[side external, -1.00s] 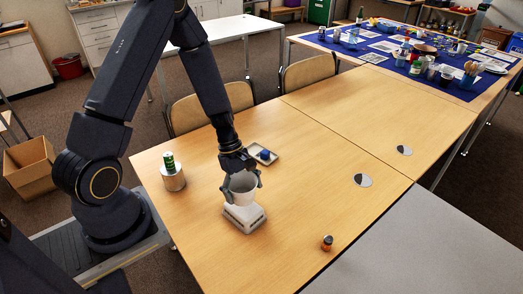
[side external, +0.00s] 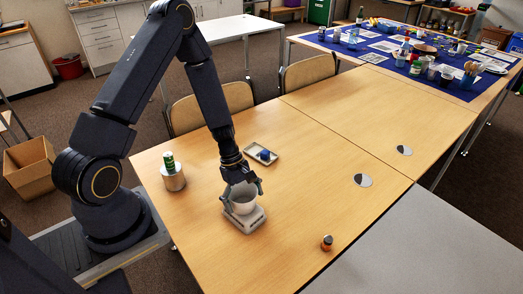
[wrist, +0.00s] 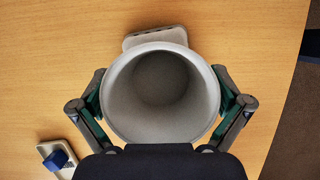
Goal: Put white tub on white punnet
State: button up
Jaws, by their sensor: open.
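The white tub (side external: 243,201) stands upright, mouth up, on the white punnet (side external: 248,224) on the wooden table. In the wrist view I look down into the empty tub (wrist: 160,85), and one end of the punnet (wrist: 155,36) shows beyond its rim. The tub hides most of the punnet there, so how its base sits is hidden. My gripper (side external: 242,190) is open around the tub, one finger on each side. In the wrist view the fingers of my gripper (wrist: 163,108) are close beside the tub's wall; I cannot tell whether they still touch it.
A small tray (side external: 271,160) with a blue block (side external: 265,155) lies behind the tub. A small orange-and-dark jar (side external: 327,243) is near the front edge. The table's right side is mostly clear.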

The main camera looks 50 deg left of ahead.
jog(key=shift+r, duration=0.15)
jog(key=v, duration=1.2)
jog(key=s+d+r+m+t+y, duration=0.1)
jog(key=d+r+m, duration=0.1)
jog(key=r+m, duration=0.35)
jog(key=s+d+r+m+t+y, duration=0.1)
jog(key=d+r+m, duration=0.15)
jog(key=r, duration=0.65)
jog(key=s+d+r+m+t+y, duration=0.2)
jog(key=s+r+m+t, duration=0.1)
jog(key=s+r+m, duration=0.6)
jog(key=shift+r+m+t, duration=0.2)
jog(key=shift+m+t, duration=0.1)
jog(key=shift+m, duration=0.2)
